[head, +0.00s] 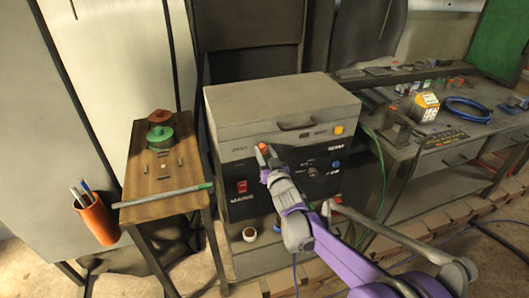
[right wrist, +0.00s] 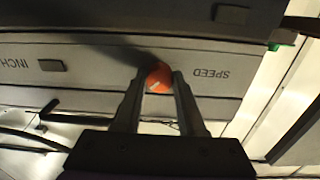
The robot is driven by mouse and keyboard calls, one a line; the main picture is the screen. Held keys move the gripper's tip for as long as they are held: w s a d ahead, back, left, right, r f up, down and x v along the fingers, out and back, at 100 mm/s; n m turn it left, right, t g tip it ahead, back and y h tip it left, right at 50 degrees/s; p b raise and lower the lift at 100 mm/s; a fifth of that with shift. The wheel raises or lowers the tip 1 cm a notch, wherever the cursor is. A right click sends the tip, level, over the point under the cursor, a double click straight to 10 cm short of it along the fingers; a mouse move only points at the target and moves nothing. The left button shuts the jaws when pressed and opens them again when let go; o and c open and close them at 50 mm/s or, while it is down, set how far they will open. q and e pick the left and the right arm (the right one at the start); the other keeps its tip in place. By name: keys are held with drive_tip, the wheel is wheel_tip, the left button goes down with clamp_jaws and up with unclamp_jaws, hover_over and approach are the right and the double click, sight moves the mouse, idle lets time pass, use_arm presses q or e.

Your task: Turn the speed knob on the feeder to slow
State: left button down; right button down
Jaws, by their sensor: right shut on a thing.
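The feeder (head: 285,108) is a grey box with a dark front panel in the middle of the head view. Its speed knob (head: 263,148) is a small orange-red knob on the upper front, partly hidden by my right gripper (head: 267,167). In the right wrist view the round orange knob (right wrist: 159,74) sits between the two fingertips, which are shut on it. A short pale mark shows on the knob. The SPEED label (right wrist: 211,73) appears upside down beside it; no slow marking can be read. My left gripper is not in view.
A yellow-orange button (head: 338,129) is on the feeder's right, and a red switch (head: 242,187) is lower left. A wooden side table (head: 150,185) stands left with green and red knob-like parts. A cluttered workbench (head: 440,130) stands right, with a green cable between.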

drive_tip(key=n+p, duration=0.1)
drive_tip(key=n, duration=0.5)
drive_tip(key=shift+n, duration=0.3)
drive_tip(key=n+p, duration=0.1)
drive_tip(key=n, duration=0.2)
drive_tip(key=shift+n, duration=0.4)
drive_tip(key=n, duration=0.3)
drive_tip(key=shift+n+p, duration=0.3)
drive_tip(key=n, duration=0.3)
drive_tip(key=shift+n+p, duration=0.35)
drive_tip(key=shift+n, duration=0.05)
drive_tip(key=n, duration=0.3)
drive_tip(key=shift+n+y+p, duration=0.4)
drive_tip(key=n+p, duration=0.1)
drive_tip(key=n, duration=0.5)
drive_tip(key=shift+p, duration=0.35)
drive_tip(key=shift+n, duration=0.3)
